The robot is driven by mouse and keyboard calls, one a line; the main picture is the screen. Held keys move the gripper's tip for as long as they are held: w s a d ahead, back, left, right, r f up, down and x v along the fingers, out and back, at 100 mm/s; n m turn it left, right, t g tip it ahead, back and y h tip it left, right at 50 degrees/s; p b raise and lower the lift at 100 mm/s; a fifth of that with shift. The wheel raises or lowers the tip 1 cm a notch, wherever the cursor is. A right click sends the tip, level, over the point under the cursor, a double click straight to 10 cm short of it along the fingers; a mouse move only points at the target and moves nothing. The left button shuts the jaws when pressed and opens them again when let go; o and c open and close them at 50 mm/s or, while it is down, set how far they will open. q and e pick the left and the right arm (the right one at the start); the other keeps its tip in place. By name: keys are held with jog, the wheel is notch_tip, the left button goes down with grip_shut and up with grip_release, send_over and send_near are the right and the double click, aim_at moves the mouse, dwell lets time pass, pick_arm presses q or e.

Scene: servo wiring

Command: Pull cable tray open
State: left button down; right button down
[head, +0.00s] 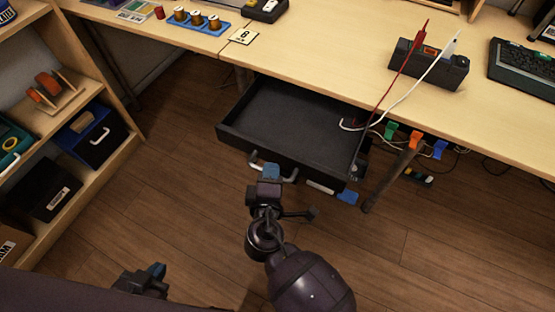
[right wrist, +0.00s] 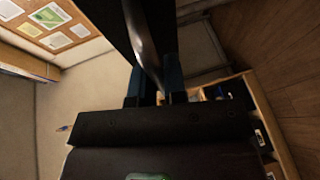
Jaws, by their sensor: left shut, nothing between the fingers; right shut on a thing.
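The black cable tray (head: 290,112) sticks out from under the wooden desk, pulled open, with its flat dark inside showing. Its pale handle (head: 254,158) is on the front face. My right gripper (head: 270,171) is shut on this handle, with its blue fingertips at the bar. In the right wrist view the handle bar (right wrist: 146,48) runs between the two blue fingers of my right gripper (right wrist: 155,85). My left gripper (head: 157,270) is shut and empty, low at the left over the floor, away from the tray.
Coloured clips (head: 414,140) hang at the desk edge. A shelf (head: 88,160) stands at left. The floor before the tray is clear.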

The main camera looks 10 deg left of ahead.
jog(key=shift+s+a, duration=0.15)
jog(key=shift+s, duration=0.35)
pick_arm(q)
jog(key=shift+w+r, duration=0.1)
jog(key=shift+r, duration=0.05)
pick_arm(e)
jog(key=c, duration=1.2)
grip_release()
pick_arm(q)
jog(key=shift+s+a+r+p, duration=0.15)
jog(key=shift+s+p, duration=0.15)
jog(key=shift+p, duration=0.45)
pick_arm(e)
jog(key=shift+s+d+r, duration=0.1)
jog(key=shift+s+r, duration=0.25)
jog(key=shift+s, duration=1.4)
jog(key=shift+s+d+r, duration=0.1)
jog(key=shift+s+r, duration=0.2)
jog(key=shift+s, duration=1.5)
jog(key=shift+s+d+r, duration=0.1)
jog(key=shift+s+r, duration=0.25)
jog(key=shift+s, duration=1.4)
pick_arm(q)
jog(key=shift+w+r, duration=0.1)
jog(key=shift+r, duration=0.05)
